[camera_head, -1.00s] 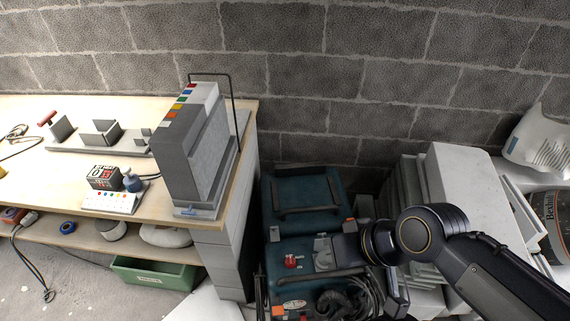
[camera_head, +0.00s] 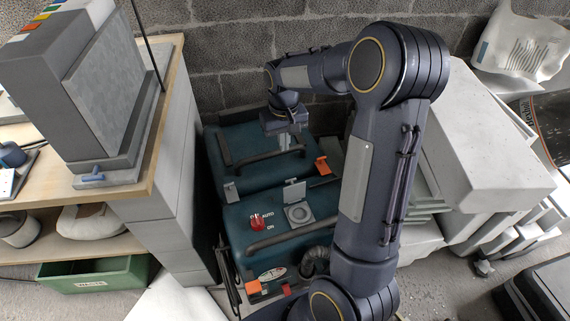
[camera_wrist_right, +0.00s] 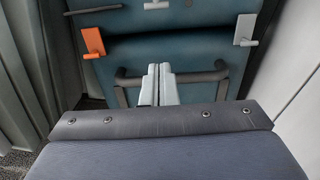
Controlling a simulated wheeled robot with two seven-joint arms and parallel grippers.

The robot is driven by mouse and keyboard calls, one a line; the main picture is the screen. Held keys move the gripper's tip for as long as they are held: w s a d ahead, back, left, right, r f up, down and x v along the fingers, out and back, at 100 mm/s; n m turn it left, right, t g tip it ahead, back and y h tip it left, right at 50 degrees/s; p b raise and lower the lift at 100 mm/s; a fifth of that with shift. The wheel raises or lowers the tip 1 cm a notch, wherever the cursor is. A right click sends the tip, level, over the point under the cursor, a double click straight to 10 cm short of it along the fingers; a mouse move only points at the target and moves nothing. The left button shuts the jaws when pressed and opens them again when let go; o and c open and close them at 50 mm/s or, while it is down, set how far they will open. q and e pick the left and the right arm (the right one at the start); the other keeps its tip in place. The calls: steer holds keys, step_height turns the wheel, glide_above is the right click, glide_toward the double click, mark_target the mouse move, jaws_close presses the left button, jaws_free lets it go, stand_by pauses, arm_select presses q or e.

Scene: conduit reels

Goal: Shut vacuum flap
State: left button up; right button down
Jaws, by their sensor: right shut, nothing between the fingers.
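The vacuum (camera_head: 225,155) is a dark teal machine on the floor with black handles. Its small grey flap (camera_head: 294,191) stands raised, open, behind a round grey socket (camera_head: 299,213) on the top. My right gripper (camera_head: 289,148) points down over the rear part of the vacuum, beyond the flap and apart from it. Its two pale fingers (camera_wrist_right: 159,72) are together and empty in the right wrist view, close to a black handle (camera_wrist_right: 128,82). My left gripper is not in view.
A red knob (camera_head: 256,222) sits left of the socket. The workbench with a grey block wall (camera_head: 170,225) stands close on the left. Pale stacked slabs (camera_head: 490,150) stand on the right.

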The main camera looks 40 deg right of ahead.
mark_target(293, 188)
step_height(293, 188, down, 10)
steer(key=b, duration=0.3)
steer(key=s+r, duration=0.1)
steer(key=s+a+b, duration=0.1)
steer(key=s, duration=0.1)
steer(key=shift+r, duration=0.4)
steer(key=shift+s+a+r, duration=0.1)
steer(key=shift+s, duration=0.2)
